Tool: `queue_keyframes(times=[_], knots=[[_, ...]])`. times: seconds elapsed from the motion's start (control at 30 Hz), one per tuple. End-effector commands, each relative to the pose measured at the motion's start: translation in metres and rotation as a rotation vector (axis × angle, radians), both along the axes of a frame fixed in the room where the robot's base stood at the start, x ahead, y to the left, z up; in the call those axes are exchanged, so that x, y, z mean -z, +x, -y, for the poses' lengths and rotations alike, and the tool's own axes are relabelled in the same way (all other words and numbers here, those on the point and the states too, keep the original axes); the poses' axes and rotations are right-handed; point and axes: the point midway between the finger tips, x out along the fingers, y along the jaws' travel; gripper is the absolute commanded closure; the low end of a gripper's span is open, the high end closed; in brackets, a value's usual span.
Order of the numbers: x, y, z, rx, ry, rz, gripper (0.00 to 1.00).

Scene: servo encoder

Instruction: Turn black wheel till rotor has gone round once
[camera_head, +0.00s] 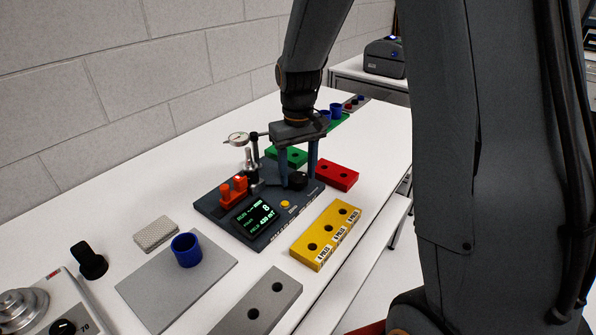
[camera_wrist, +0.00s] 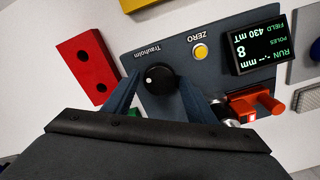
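The black wheel (camera_wrist: 160,79) is a round knob with a small white mark near its left edge, on a dark blue-grey device (camera_head: 219,208). In the head view the wheel (camera_head: 298,181) sits low between my fingers. My gripper (camera_wrist: 159,78) points down with one finger on each side of the wheel. A thin gap seems to show beside the left finger; firm contact cannot be made out. An orange-red part (camera_head: 234,189) with metal beside it is on the device. I cannot clearly make out the rotor. The display (camera_head: 257,217) reads 8 poles, 430 mT, and dashes for mm.
A yellow button (camera_wrist: 200,52) is near the wheel. A dial gauge (camera_head: 238,139) stands behind. Red (camera_head: 337,175), green (camera_head: 290,156) and yellow (camera_head: 326,235) blocks lie close around the device. A blue cup (camera_head: 186,250) stands on a grey plate in front.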

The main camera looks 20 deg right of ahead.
Motion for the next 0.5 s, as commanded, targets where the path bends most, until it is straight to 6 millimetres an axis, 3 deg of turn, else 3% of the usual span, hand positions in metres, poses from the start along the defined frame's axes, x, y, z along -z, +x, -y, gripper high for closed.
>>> queue_keyframes(times=[0.03,0.2,0.5], knots=[[-0.0001,0.0001,0.0,0.0,0.0,0.0,0.58],[-0.0003,0.0001,-0.0001,0.0,0.0,0.0,0.82],[-0.0021,-0.0005,-0.0003,-0.13,0.0,0.0,0.82]])
